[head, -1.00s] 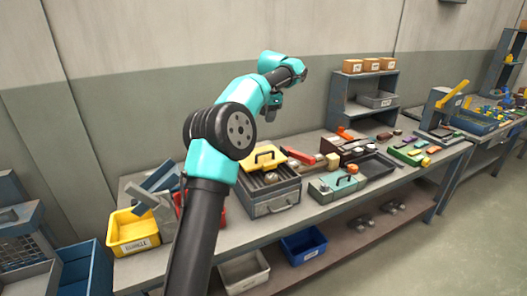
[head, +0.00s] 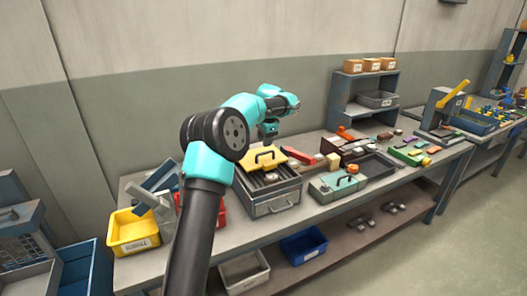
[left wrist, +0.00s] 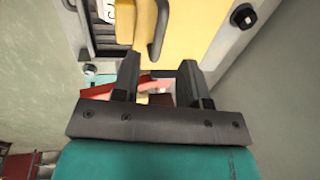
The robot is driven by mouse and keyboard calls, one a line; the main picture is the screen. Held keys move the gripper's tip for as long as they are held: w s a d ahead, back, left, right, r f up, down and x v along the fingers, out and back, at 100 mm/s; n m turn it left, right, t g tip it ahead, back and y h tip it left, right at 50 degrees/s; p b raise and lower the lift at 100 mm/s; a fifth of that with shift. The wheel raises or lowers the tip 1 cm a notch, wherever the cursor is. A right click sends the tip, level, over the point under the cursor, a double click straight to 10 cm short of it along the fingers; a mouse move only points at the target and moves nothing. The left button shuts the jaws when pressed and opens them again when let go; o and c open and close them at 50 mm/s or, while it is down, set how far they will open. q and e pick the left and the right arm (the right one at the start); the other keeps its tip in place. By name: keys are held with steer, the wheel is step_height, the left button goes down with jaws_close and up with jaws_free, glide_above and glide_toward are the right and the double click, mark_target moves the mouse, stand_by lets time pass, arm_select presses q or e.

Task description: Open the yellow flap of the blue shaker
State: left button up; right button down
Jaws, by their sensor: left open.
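A grey box (head: 275,203) with a dark ribbed inside stands on the bench; its body looks grey rather than blue. A yellow flap (head: 269,152) with a black handle lies at the back of its top. In the left wrist view the yellow flap (left wrist: 200,28) fills the upper middle, with its dark curved handle just above my fingers. My left gripper (head: 268,137) is just above the back of the box, pointing down. In the left wrist view the left gripper (left wrist: 160,78) has its fingers apart with nothing held. My right gripper is in no view.
A green box (head: 336,187) stands right of the grey box. A dark brown case (head: 350,150) and small blocks lie behind it. A yellow bin (head: 133,232) stands at the left, a grey shelf (head: 345,105) at the back. The bench's front edge is close.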

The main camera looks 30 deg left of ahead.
arm_select(q)
steer(key=f, duration=0.4)
steer(key=a+f, duration=0.1)
steer(key=f, duration=0.1)
steer(key=shift+w, duration=0.3)
jaws_close()
